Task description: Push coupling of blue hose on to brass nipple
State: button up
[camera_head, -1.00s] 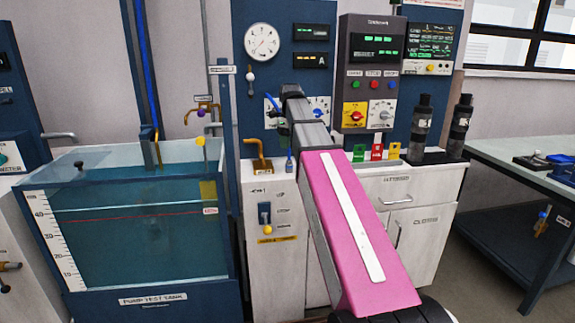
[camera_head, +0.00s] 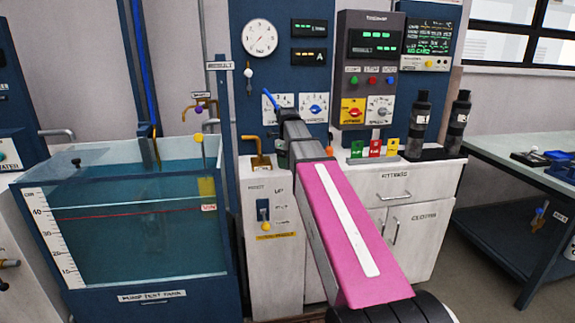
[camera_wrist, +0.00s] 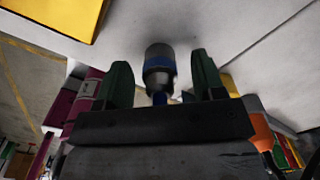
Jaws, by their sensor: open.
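In the wrist view, a grey cylinder with a blue band (camera_wrist: 160,60), which looks like the blue hose's coupling, lies between the fingers of my gripper (camera_wrist: 158,75). My gripper is open, with a gap on each side of the cylinder. A small blue piece shows just below it. In the head view, my arm hides the gripper and this cylinder. A bent brass pipe (camera_head: 257,150) stands on the white cabinet, left of my arm's far end. I cannot tell whether it bears the nipple.
The water tank (camera_head: 125,215) stands left of the white cabinet (camera_head: 268,275). Behind my arm is a panel with a gauge (camera_head: 259,39) and dials. Small coloured blocks (camera_head: 375,148) and two dark bottles (camera_head: 419,125) stand to the right. A workbench (camera_head: 510,160) is at far right.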

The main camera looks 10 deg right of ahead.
jog(key=shift+f, duration=0.4)
jog(key=c, duration=1)
jog(key=shift+c, duration=0.2)
jog(key=shift+r, duration=0.1)
jog(key=shift+r, duration=0.4)
jog(key=r, duration=0.3)
jog(key=shift+s+a+r, duration=0.25)
jog(key=shift+a+r, duration=0.1)
jog(key=s+a+r, duration=0.5)
jog(key=a+r, duration=0.2)
jog(key=a, duration=0.2)
jog(key=w, duration=0.8)
jog(key=shift+w+a+r, duration=0.15)
jog(key=shift+w+r, duration=0.1)
jog(key=shift+r, duration=0.1)
